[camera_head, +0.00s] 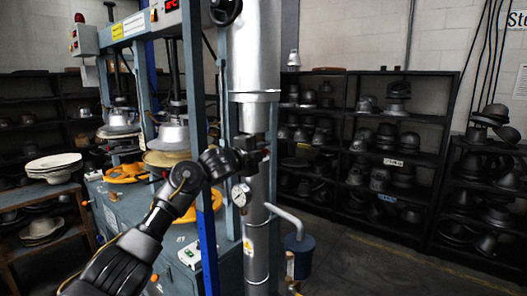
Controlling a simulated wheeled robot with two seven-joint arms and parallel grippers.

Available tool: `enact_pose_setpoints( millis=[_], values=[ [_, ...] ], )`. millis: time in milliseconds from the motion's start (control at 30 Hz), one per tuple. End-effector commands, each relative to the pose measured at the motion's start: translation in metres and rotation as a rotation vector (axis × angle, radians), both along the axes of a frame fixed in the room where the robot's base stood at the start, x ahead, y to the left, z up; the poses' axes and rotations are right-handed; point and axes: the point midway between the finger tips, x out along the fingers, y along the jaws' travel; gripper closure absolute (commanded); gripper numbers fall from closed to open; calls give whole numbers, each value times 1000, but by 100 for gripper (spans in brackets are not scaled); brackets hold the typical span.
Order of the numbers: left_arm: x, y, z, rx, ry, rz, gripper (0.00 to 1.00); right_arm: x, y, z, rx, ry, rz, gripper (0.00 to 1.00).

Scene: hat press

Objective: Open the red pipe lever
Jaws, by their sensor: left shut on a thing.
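A thick grey vertical pipe (257,205) stands at the centre, with a wide silver cylinder above it. My left arm comes in from the lower left. My left gripper (257,152) is at the pipe, just below the wide cylinder, and is shut on the lever there. The dark gripper hides the lever, so its red colour and its angle cannot be made out. A round pressure gauge (240,194) sits just below the gripper. My right gripper is not in view.
Shelves of hat moulds (375,130) line the back. Floor at the lower right is clear.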

Motion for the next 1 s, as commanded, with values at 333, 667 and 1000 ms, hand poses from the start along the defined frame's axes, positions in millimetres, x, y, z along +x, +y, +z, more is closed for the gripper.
enact_pose_setpoints(
  millis=[333,667,1000],
  values=[
    [3,4,24,-206,151,1,100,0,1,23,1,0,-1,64],
    [7,10,37,-362,265,1,100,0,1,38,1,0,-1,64],
    [9,12,41,-421,308,1,100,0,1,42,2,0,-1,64]
  ],
)
